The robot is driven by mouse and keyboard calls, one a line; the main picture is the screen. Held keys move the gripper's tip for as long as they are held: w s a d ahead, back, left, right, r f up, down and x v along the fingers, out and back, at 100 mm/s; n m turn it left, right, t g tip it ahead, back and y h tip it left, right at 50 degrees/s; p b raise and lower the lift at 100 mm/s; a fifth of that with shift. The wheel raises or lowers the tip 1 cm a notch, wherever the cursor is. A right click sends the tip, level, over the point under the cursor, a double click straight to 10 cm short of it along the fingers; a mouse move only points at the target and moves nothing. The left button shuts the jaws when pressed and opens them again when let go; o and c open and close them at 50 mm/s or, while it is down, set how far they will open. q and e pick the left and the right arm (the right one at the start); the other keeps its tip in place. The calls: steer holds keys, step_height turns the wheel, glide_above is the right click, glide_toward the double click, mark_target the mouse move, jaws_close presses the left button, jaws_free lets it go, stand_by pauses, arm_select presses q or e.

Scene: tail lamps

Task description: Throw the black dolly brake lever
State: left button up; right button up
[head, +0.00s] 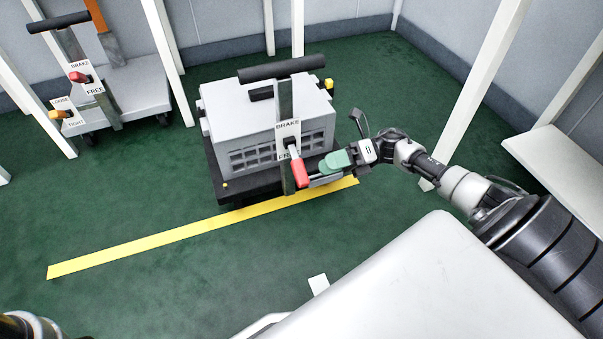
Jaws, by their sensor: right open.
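The black dolly (222,190) stands on the green floor and carries a grey vented crate (232,110). Its upright post (285,100) has a black push bar on top and a plate marked BRAKE above and FREE below. The brake lever has a red grip (299,171) that hangs down from its pivot, on the FREE side. My right gripper (315,175) is open just right of the red grip, its fingertips pointing left at it. Whether they touch it I cannot tell. My left gripper does not show.
A grey cart (140,88) with its own red lever (78,77) and an orange one (60,115) stands at the upper left. A yellow floor stripe (190,235) runs before the dolly. White posts stand around. A white shelf (560,165) is at right.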

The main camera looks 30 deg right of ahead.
mark_target(306, 172)
steer(key=shift+b+x, duration=1.1)
steer(key=shift+x, duration=2.6)
jaws_close()
